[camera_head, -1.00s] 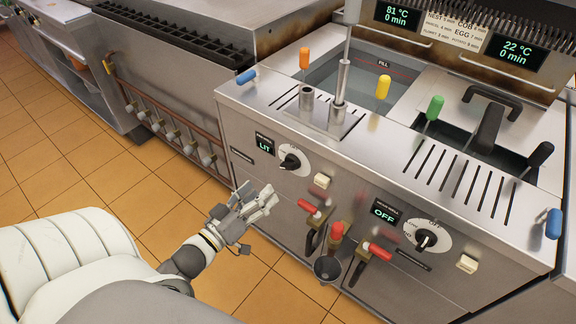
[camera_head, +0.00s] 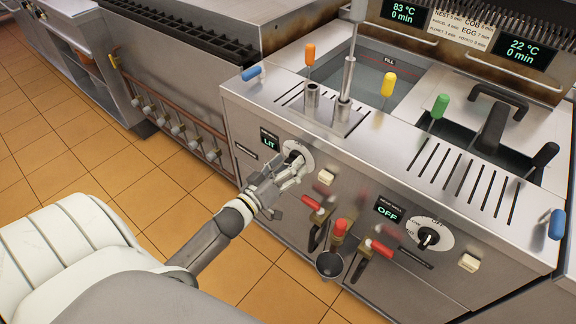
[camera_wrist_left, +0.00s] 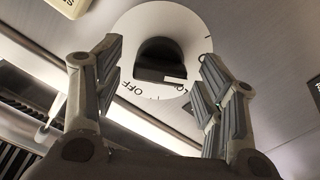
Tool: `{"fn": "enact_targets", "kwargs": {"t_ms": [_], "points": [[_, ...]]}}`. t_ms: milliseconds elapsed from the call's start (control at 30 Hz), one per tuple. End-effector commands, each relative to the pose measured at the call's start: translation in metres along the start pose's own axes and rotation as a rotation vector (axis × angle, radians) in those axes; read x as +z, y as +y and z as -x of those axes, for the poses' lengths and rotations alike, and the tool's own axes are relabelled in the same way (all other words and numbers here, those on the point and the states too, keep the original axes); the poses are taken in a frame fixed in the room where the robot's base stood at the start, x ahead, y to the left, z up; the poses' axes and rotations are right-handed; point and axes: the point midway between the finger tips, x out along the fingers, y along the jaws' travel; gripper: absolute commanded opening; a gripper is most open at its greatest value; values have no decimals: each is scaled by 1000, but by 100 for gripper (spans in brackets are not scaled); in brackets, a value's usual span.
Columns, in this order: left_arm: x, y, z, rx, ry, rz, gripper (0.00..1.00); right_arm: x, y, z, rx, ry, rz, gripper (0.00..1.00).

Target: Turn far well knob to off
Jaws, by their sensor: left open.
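The far well knob (camera_head: 293,158) is a black knob on a white dial, beside a display (camera_head: 269,141) reading LIT. My left gripper (camera_head: 286,174) is open at this knob and partly covers the dial in the head view. In the left wrist view the black knob (camera_wrist_left: 160,60) lies between the two spread fingers, with the white dial (camera_wrist_left: 138,22) around it and the letters OFF on the dial's lower left. I cannot tell whether a finger touches the knob. My right gripper is out of view.
The near well knob (camera_head: 428,239) has a display (camera_head: 387,211) reading OFF. Open tiled floor (camera_head: 110,165) lies left.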

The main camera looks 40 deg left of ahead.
Motion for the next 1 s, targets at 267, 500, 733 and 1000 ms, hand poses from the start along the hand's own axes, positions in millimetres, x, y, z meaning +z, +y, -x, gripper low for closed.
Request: {"fn": "enact_targets", "kwargs": {"t_ms": [267, 500, 733, 1000], "points": [[0, 0, 0, 0, 0, 0, 49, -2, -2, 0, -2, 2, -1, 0], [0, 0, 0, 0, 0, 0, 19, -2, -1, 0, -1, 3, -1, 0], [-1, 0, 0, 0, 1, -19, 19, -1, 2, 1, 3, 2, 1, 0], [-2, 1, 0, 0, 2, -146, 19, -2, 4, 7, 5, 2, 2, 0]]}}
